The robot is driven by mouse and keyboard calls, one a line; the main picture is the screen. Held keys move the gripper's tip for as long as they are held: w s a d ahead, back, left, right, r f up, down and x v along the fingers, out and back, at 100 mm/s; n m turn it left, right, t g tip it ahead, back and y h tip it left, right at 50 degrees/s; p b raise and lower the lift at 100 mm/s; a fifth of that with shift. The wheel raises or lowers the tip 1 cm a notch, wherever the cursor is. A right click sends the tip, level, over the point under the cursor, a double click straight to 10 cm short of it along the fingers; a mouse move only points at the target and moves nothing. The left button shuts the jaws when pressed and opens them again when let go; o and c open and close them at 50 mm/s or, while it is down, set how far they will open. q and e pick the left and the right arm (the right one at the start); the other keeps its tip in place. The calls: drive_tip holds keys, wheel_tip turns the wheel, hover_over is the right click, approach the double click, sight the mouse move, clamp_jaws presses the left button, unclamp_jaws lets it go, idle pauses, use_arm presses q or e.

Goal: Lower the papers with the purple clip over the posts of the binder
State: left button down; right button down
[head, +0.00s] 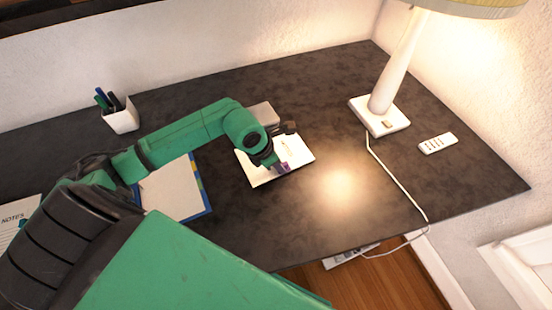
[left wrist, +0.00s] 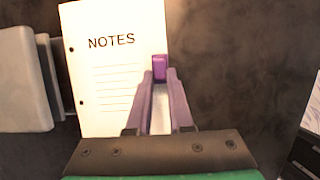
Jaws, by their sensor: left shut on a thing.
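The papers (head: 297,150) are a white stack with a purple clip (head: 284,167) on one edge. In the left wrist view the papers (left wrist: 115,70) read "NOTES", with two holes along the left edge and the purple clip (left wrist: 159,67) on the right edge. My left gripper (head: 276,163) is shut on the clip; its fingers (left wrist: 160,80) show on either side of it. The blue-edged binder (head: 207,196) with coloured tabs lies left of the papers, partly behind my arm. Its posts cannot be made out. My right gripper is not in view.
A grey block-like device (head: 262,114) sits right beside the papers' holed edge. Another NOTES sheet (head: 14,226) lies at far left. A pen cup (head: 121,119), a lamp (head: 381,117) with a trailing cord and a remote (head: 438,143) stand around. The desk's right front is clear.

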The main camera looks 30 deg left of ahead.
use_arm(q)
drive_tip(key=c, duration=0.7)
unclamp_jaws()
drive_tip(key=shift+c, duration=0.2)
drive_tip(key=b+v, duration=0.4)
drive_tip(key=v, duration=1)
drive_tip(key=shift+s+r, duration=0.15)
drive_tip(key=shift+r, duration=0.1)
drive_tip(key=shift+f, duration=0.1)
